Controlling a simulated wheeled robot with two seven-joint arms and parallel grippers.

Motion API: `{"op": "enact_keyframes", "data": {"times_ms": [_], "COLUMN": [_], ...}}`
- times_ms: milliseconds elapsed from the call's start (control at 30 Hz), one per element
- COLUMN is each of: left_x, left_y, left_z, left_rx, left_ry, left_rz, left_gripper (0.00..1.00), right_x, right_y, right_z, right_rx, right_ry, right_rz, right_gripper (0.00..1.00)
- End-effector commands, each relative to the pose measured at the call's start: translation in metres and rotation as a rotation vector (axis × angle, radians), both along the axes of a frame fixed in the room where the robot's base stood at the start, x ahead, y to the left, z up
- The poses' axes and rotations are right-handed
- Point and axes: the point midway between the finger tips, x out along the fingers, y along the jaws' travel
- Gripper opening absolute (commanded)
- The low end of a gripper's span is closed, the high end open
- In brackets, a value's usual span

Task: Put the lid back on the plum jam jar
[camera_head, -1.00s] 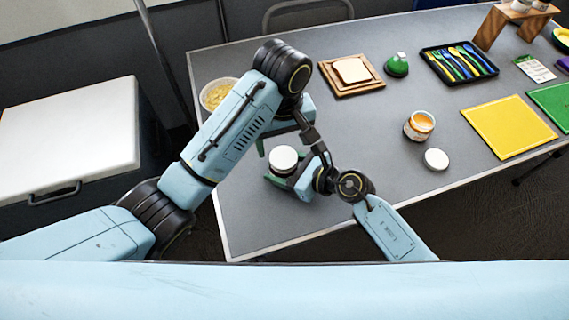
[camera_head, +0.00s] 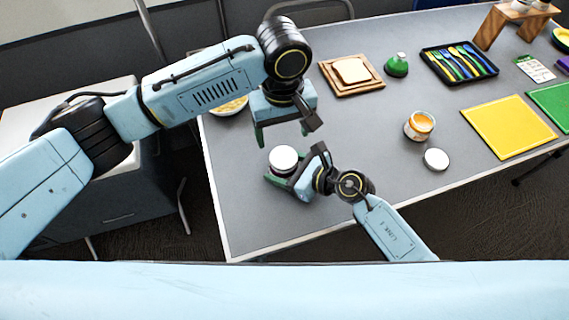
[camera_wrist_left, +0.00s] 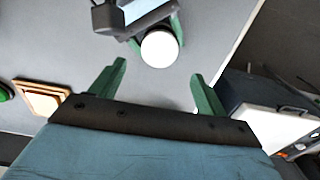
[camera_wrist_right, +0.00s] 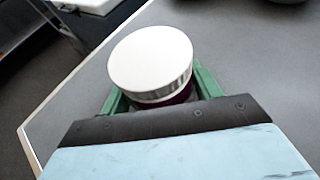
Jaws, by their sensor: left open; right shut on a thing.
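The plum jam jar (camera_wrist_right: 178,96) shows dark purple below a white lid (camera_wrist_right: 150,58) in the right wrist view. The lid sits on top of the jar and looks level; I cannot tell if it is tightened. The lid also shows in the head view (camera_head: 283,158) and the left wrist view (camera_wrist_left: 159,49). My right gripper (camera_head: 285,178) is shut around the jar on the table's near left part. My left gripper (camera_head: 282,137) is open and empty, above and behind the jar, apart from the lid.
An open orange jar (camera_head: 419,126) stands to the right, with a loose white lid (camera_head: 436,159) beside it. A bowl (camera_head: 231,106) is partly hidden behind my left arm.

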Motion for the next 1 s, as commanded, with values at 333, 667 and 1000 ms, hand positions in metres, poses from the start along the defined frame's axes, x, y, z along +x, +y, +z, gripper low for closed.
{"op": "enact_keyframes", "data": {"times_ms": [333, 667, 1000], "left_x": [0.000, 0.000, 0.000], "left_y": [0.000, 0.000, 0.000], "left_z": [-0.012, -0.062, -0.080], "left_rx": [0.001, 0.002, 0.000], "left_ry": [0.001, 0.001, -0.001], "left_rz": [-0.001, 0.000, -0.002], "left_gripper": [0.75, 0.75, 0.75], "right_x": [0.000, 0.000, 0.000], "right_y": [0.000, 0.000, 0.000], "right_z": [-0.001, -0.001, -0.001], "right_rx": [-0.002, -0.002, -0.002], "right_ry": [0.000, 0.000, 0.000], "right_rz": [0.000, 0.000, 0.000], "right_gripper": [0.00, 0.00, 0.00]}}
